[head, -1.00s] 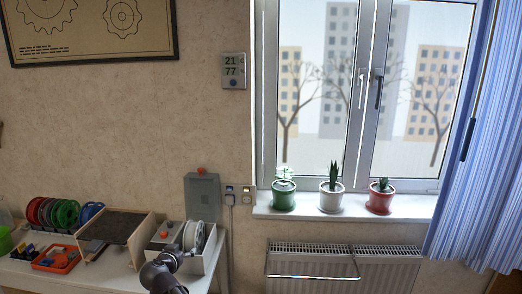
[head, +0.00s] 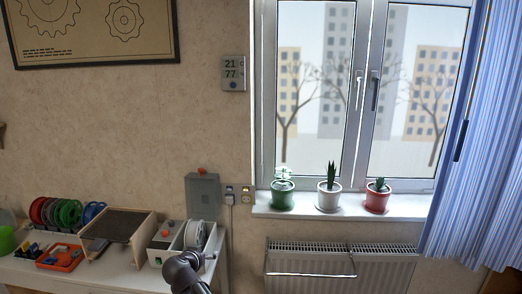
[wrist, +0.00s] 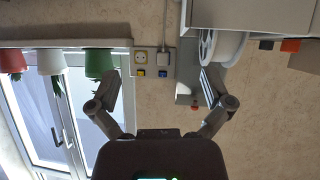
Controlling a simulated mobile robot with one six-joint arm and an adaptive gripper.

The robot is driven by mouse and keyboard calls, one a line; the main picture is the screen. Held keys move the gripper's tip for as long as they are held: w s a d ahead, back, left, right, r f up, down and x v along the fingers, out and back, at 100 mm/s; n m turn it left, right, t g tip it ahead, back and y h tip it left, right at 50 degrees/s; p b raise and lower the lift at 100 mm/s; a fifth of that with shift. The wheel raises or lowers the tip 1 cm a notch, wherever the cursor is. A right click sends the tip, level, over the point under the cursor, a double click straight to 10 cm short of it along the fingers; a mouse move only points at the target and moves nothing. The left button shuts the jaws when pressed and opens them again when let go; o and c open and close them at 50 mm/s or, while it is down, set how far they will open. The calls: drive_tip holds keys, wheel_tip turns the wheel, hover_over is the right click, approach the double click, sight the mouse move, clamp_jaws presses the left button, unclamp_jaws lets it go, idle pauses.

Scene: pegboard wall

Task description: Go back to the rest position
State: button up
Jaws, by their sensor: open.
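My gripper (wrist: 158,100) shows in the wrist view with its two fingers spread wide apart and nothing between them. Behind the gap is bare wall with a socket. The wrist view appears upside down. In the head view part of my arm shows at the bottom, in front of the white table (head: 120,279); the gripper's fingers cannot be made out there.
A box with white spools (head: 195,236) and a tilted dark-topped board (head: 125,226) stand on the table, with an orange tray (head: 60,257) at left. A radiator (head: 385,268) hangs below the sill. Potted plants (head: 328,198) stand on the sill.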

drive_tip(key=s+d+f+g+h+p, duration=0.1)
drive_tip(key=s+d+g+p, duration=0.15)
drive_tip(key=d, duration=0.85)
drive_tip(key=s+d+f+g+p, duration=0.15)
drive_tip(key=d+g, duration=0.25)
drive_tip(key=d, duration=0.6)
drive_tip(key=s+d+r+n+g+y+p, duration=0.1)
drive_tip(key=s+d+g+y+p, duration=0.2)
drive_tip(key=s+d, duration=0.9)
drive_tip(key=d+g+p, duration=0.1)
drive_tip(key=d+g, duration=0.1)
drive_tip(key=shift+s+d+r+y+p, duration=0.2)
drive_tip(key=shift+d+r+y+p, duration=0.1)
drive_tip(key=shift+d+r, duration=0.1)
drive_tip(key=shift+g, duration=0.25)
